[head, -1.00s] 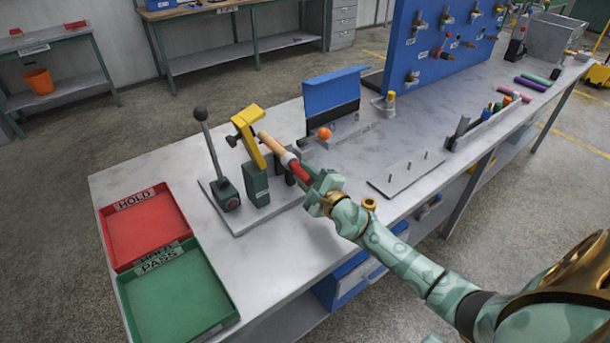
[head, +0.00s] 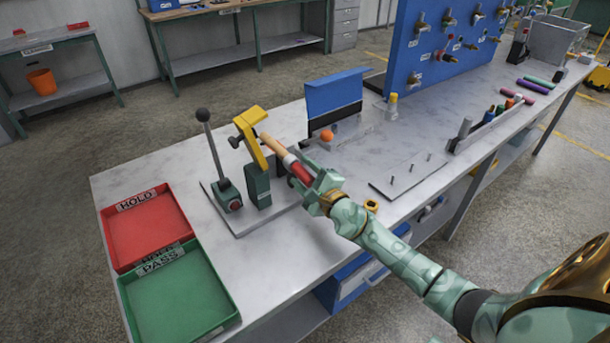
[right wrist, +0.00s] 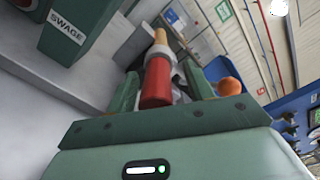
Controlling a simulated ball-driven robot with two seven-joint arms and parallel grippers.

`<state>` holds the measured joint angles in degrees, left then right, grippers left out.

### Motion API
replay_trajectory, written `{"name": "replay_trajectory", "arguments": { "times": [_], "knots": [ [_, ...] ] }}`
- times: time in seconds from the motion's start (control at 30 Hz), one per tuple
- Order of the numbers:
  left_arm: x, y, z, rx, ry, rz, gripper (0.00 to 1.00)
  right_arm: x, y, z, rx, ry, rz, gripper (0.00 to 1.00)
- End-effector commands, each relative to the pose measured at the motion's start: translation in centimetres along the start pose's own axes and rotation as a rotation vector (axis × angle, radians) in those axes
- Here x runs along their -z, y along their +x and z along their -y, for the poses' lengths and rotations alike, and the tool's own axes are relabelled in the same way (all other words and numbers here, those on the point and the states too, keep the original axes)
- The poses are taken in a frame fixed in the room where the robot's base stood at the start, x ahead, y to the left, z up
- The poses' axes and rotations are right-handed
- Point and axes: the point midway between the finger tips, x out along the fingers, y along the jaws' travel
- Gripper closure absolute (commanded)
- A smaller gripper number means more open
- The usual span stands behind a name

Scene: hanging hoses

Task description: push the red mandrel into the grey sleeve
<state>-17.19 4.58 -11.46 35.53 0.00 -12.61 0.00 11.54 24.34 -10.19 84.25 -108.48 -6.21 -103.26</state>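The red mandrel (head: 302,172) lies in line with a short pale grey sleeve (head: 289,160) at the end of a tan hose (head: 271,145). My right gripper (head: 312,180) is shut on the mandrel, at the end away from the sleeve. In the right wrist view, the mandrel (right wrist: 157,82) is between the fingers (right wrist: 160,88), with the sleeve (right wrist: 160,52) and hose (right wrist: 160,36) beyond it. Mandrel and sleeve meet end to end; how deep the mandrel sits inside is hidden. My left gripper is not in view.
The hose end is at a yellow and green press (head: 256,160) with a black-knobbed lever (head: 213,155). An orange ball (head: 327,135) is close behind the sleeve. Red (head: 150,225) and green (head: 180,295) trays lie left. A pegged plate (head: 408,178) lies right.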

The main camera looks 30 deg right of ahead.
Motion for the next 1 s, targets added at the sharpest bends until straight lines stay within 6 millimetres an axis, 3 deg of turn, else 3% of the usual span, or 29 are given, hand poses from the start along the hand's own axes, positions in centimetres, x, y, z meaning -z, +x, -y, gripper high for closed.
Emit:
{"name": "replay_trajectory", "arguments": {
  "times": [0.2,0.33,0.8,1.0],
  "knots": [
    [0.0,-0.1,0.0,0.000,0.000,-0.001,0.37,0.1,-0.2,-0.1,-0.003,0.000,-0.001,0.48],
    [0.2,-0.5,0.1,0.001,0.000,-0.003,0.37,0.0,-1.6,0.0,-0.003,-0.001,-0.001,0.48],
    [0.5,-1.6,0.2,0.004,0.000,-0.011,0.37,0.1,-13.3,-0.2,-0.006,-0.001,-0.001,0.48],
    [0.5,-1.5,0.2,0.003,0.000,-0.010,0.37,0.0,-15.8,-0.1,-0.003,-0.001,0.000,0.48]
  ]
}}
